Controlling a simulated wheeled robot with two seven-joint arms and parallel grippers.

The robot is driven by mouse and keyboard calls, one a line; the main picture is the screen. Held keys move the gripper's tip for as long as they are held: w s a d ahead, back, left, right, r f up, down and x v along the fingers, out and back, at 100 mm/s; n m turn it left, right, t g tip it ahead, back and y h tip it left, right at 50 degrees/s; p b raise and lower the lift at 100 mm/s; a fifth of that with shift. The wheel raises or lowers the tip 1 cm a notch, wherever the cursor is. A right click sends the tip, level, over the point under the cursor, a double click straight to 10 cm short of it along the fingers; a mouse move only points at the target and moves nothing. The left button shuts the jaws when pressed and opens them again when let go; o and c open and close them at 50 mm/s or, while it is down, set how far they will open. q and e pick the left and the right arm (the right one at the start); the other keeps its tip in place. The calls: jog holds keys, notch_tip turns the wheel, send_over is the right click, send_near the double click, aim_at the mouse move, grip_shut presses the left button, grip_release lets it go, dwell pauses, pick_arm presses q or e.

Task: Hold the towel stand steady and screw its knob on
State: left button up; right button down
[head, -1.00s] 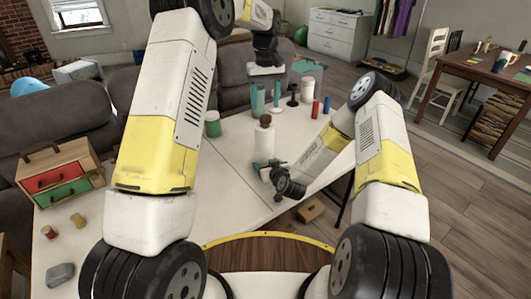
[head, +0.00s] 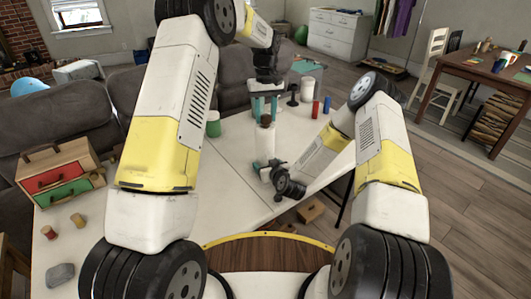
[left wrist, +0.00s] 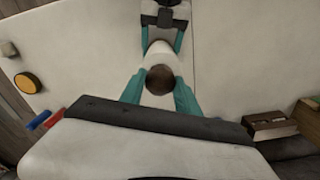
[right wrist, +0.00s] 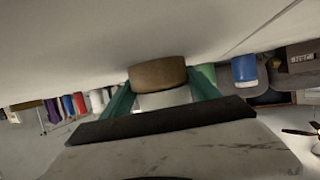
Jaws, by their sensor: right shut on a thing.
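The towel stand (head: 264,141) is an upright white cylinder on the white table, with a brown knob (head: 266,121) on its top. In the left wrist view the knob (left wrist: 160,79) shows as a brown disc over the white body. My left gripper (head: 265,110) points down from above, its teal fingers apart on either side of the knob with gaps showing. My right gripper (head: 266,166) is shut low on the stand from the near right. In the right wrist view the stand's brown round base (right wrist: 157,73) shows between the fingers. The knob's thread is hidden.
A green cup (head: 213,124) stands left of the stand. Behind right are a black holder (head: 293,95), a red cylinder (head: 315,108) and a blue one (head: 327,105). A small drawer box (head: 60,175) stands at the left. The table's middle left is clear.

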pick_arm(q)
grip_shut()
jog(key=m, duration=0.4)
jog(key=shift+m, duration=0.4)
jog(key=o, duration=1.2)
grip_release()
jog(key=shift+r, duration=2.25)
jog(key=shift+r, duration=1.75)
